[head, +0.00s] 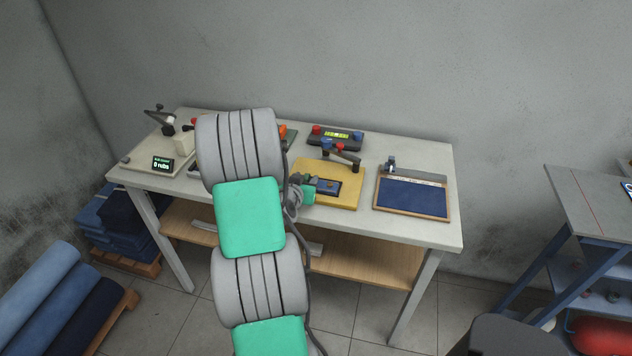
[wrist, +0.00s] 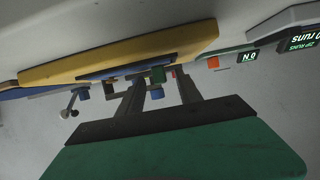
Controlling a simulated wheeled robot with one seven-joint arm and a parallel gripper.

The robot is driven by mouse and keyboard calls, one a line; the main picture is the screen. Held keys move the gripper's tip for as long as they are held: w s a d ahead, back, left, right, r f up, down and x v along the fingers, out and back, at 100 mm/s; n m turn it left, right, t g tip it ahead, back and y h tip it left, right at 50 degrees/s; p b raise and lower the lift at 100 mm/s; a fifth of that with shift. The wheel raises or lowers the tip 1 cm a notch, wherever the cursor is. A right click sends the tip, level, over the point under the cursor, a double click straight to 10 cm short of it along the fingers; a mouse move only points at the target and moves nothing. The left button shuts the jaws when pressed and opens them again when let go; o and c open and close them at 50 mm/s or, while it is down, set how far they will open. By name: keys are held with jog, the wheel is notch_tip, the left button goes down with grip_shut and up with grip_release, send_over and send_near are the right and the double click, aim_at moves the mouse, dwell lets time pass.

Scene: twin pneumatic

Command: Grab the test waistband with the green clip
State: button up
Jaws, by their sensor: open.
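In the head view a dark blue strip (head: 327,186), likely the test waistband, lies on a yellow board (head: 345,202) on the bench. My gripper (head: 309,181) is at the board's left side, partly hidden behind my own arm. In the wrist view, which looks upside down, the yellow board (wrist: 120,50) is close ahead with a blue piece (wrist: 105,73) along it.
A control box (head: 336,138) is at the back. A framed blue panel (head: 412,197) lies to the right. A counter device (head: 162,164) stands at the left, reading 0 runs.

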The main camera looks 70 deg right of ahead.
grip_shut()
dwell(0.4)
